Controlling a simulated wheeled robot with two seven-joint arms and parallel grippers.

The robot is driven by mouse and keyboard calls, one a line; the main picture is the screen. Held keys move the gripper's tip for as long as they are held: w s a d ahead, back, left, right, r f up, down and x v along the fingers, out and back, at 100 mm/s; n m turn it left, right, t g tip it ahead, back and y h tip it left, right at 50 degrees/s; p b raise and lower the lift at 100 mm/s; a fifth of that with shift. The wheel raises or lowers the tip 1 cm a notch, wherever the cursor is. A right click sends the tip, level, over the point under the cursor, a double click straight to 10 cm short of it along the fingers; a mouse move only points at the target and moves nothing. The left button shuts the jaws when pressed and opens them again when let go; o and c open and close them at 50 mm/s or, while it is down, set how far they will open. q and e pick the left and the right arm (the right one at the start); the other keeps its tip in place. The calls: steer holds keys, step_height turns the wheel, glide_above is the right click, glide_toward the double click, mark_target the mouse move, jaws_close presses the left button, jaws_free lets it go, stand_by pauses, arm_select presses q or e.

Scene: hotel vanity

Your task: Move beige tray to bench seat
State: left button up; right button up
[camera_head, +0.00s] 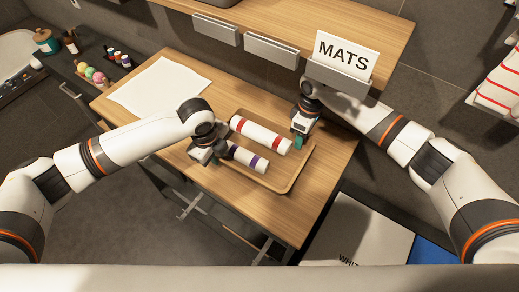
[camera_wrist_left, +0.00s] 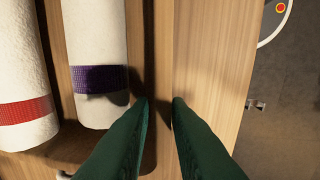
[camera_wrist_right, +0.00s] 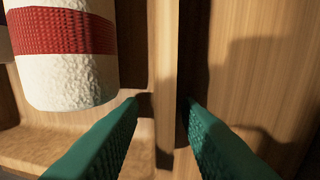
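The beige tray (camera_head: 291,179) lies on a wooden top (camera_head: 330,171) and holds two rolled white towels. One towel has red bands (camera_head: 261,135) and the other has purple bands (camera_head: 246,158). My left gripper (camera_head: 208,157) is at the tray's left side; in the left wrist view its green fingers (camera_wrist_left: 161,100) are apart, straddling the tray's rim (camera_wrist_left: 160,60). My right gripper (camera_head: 298,141) is at the opposite side; in the right wrist view its fingers (camera_wrist_right: 163,100) are apart on either side of the rim (camera_wrist_right: 165,50). I cannot tell which surface is the bench seat.
A white sheet (camera_head: 160,87) lies on the wooden top at the left. A raised wooden shelf (camera_head: 290,18) with a MATS sign (camera_head: 345,53) stands behind. Small bottles and balls (camera_head: 97,75) sit at the far left. White and blue panels (camera_head: 365,232) are lower right.

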arm_select(q)
jaws_close()
arm_select(e)
steer(key=c, duration=0.4)
jaws_close()
steer(key=shift+r, duration=0.1)
